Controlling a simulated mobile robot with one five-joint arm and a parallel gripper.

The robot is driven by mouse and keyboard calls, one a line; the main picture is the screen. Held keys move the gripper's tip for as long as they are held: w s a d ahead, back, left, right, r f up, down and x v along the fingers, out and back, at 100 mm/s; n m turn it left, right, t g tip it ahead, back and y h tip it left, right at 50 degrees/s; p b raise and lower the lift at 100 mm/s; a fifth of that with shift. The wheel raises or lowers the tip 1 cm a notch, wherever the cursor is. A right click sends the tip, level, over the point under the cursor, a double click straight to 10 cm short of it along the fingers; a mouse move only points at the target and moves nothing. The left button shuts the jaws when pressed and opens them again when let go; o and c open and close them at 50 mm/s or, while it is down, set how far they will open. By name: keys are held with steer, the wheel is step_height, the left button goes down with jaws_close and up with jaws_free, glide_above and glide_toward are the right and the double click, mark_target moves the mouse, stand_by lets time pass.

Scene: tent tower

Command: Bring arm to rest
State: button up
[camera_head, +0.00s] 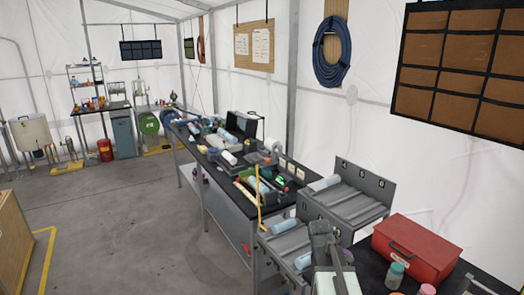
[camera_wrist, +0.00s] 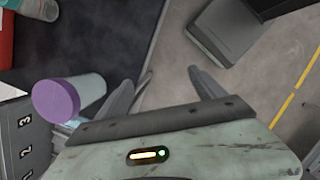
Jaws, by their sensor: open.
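In the wrist view my gripper (camera_wrist: 160,84) is seen from behind, with its two dark fingers spread apart. Nothing shows between the fingers; grey floor lies beyond them. In the head view a grey part of my arm (camera_head: 325,255) rises at the bottom, in front of the dark bench and beside the grey numbered rack (camera_head: 345,205). A translucent jar with a purple lid (camera_wrist: 68,98) is just left of the left finger in the wrist view. I cannot tell whether they touch.
In the wrist view, the numbered rack (camera_wrist: 18,145) stands at the left edge and a grey box (camera_wrist: 225,35) at the top. In the head view, a red toolbox (camera_head: 415,248) and a teal-capped jar (camera_head: 396,275) are at right. Open floor (camera_head: 130,210) lies left of the long bench.

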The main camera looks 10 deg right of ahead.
steer(key=a+f+m+y+b, duration=0.1)
steer(key=a+f+m, duration=0.1)
steer(key=a+m, duration=0.3)
steer(key=a+f+m+t+y+b, duration=0.1)
steer(key=a+m, duration=0.4)
steer(key=a, duration=0.8)
steer(key=shift+s+f+m+t, duration=0.25)
steer(key=shift+f+m+t, duration=0.05)
steer(key=shift+f, duration=0.3)
steer(key=shift+c, duration=0.3)
